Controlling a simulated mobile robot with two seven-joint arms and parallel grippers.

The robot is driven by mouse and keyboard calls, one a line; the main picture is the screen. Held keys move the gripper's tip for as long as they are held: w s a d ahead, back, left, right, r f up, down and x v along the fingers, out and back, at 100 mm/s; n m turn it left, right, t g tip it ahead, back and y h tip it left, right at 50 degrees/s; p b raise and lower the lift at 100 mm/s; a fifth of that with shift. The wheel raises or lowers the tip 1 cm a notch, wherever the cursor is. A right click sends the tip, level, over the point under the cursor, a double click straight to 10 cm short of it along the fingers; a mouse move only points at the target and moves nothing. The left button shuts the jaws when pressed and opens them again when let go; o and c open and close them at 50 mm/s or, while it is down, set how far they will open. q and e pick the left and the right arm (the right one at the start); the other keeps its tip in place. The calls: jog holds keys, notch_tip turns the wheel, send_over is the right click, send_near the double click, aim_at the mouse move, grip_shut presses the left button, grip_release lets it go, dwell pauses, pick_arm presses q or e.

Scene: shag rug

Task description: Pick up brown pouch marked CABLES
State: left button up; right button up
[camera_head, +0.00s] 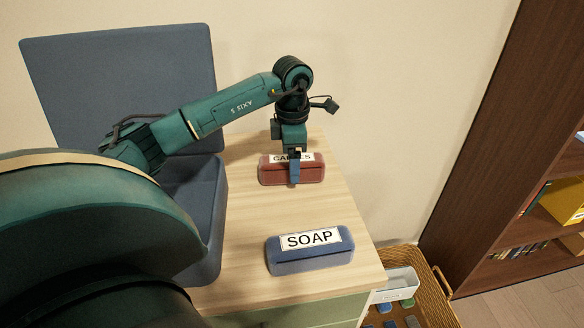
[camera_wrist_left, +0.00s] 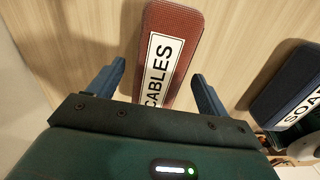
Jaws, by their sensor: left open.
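The reddish-brown pouch marked CABLES (camera_head: 312,173) lies on the light wooden top, toward the back, in the head view. It also shows in the left wrist view (camera_wrist_left: 174,40), with its white label near the gripper. My left gripper (camera_head: 295,176) is over the pouch, pointing down. In the left wrist view the left gripper (camera_wrist_left: 160,74) is open, with one finger on each side of the pouch's label end. I cannot tell whether the fingers touch it. Part of the label is hidden behind the gripper. My right gripper is not in view.
A blue pouch marked SOAP (camera_head: 312,262) lies nearer the front of the wooden top (camera_head: 250,145). An open blue case (camera_head: 130,85) stands at left, partly behind my arm. A wicker basket (camera_head: 436,300) and bookshelf (camera_head: 470,170) are at right.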

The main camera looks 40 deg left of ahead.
pick_arm(q)
jog(key=shift+f, duration=1.45)
jog(key=shift+a, duration=0.1)
jog(key=shift+c, duration=0.4)
jog(key=c, duration=1.1)
